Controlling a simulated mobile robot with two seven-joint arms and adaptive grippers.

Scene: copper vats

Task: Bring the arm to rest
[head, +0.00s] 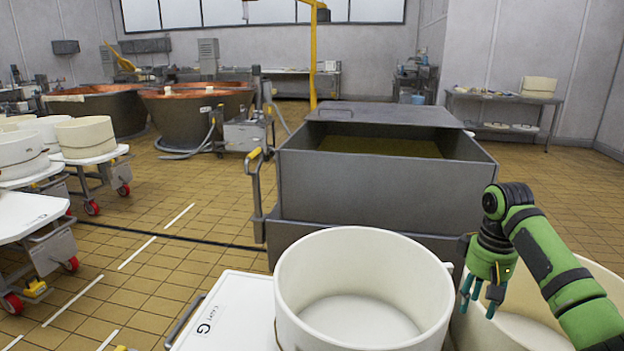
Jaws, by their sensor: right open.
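My right arm comes in from the lower right, green with black joints. Its gripper (481,301) points downward, with its fingers apart and nothing between them. It is just right of a large white round tub (362,285) in the foreground, in front of a second cream tub (525,318) at the lower right. I cannot tell whether the fingers reach over that tub's rim. My left gripper is not in view.
A white cart top (235,312) marked G lies under the near tub. A grey steel vat (370,188) with a part-open lid stands behind it. Wheeled carts with tubs (86,140) stand at left, copper vats (190,112) beyond. Tiled floor (160,250) between is free.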

